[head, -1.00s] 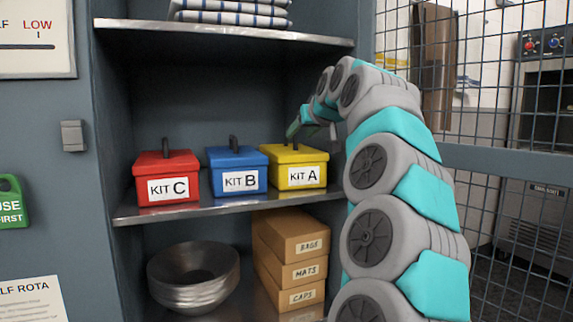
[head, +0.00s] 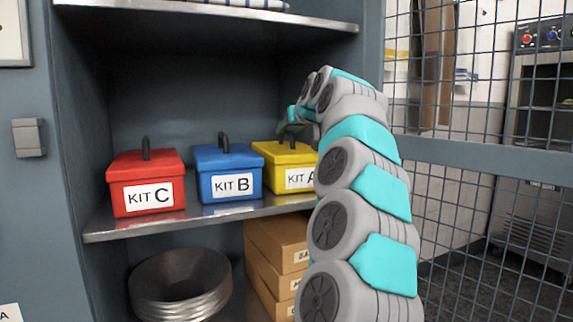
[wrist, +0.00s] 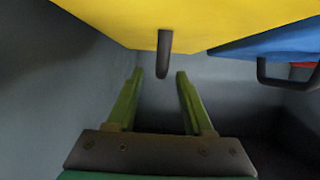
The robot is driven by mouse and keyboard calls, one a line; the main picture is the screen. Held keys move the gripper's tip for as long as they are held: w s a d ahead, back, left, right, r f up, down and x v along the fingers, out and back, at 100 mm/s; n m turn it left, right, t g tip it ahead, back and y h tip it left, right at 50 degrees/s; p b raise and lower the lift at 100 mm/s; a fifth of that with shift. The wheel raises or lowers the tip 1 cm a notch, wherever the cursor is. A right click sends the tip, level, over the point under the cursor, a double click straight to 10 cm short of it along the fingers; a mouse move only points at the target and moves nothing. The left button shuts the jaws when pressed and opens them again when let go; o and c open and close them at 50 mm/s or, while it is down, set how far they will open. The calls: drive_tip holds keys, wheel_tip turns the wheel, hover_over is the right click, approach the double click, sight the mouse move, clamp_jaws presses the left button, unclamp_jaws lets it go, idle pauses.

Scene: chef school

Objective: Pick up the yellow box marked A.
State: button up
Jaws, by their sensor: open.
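The yellow box (head: 277,168) marked KIT A sits on the middle shelf, at the right of the row. Its right side is hidden behind my arm in the head view. A dark handle stands on its lid. In the wrist view the yellow box (wrist: 215,22) fills the top, and its dark handle (wrist: 164,55) projects toward the space between my fingers. My gripper (wrist: 158,75) is open, its two green fingers on either side of the handle's end, with nothing held. In the head view my gripper (head: 290,127) is just above the yellow box, partly hidden by my arm.
The blue KIT B box (head: 228,175) stands close left of the yellow one, and the red KIT C box (head: 146,182) further left. The cabinet's right wall and wire mesh (head: 480,110) are near my arm. Metal bowls (head: 180,285) and cardboard boxes (head: 275,245) are below.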

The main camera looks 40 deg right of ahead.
drive_tip(key=x, duration=0.3)
drive_tip(key=shift+f, duration=0.2)
drive_tip(key=shift+c, duration=0.2)
clamp_jaws()
idle(1.1)
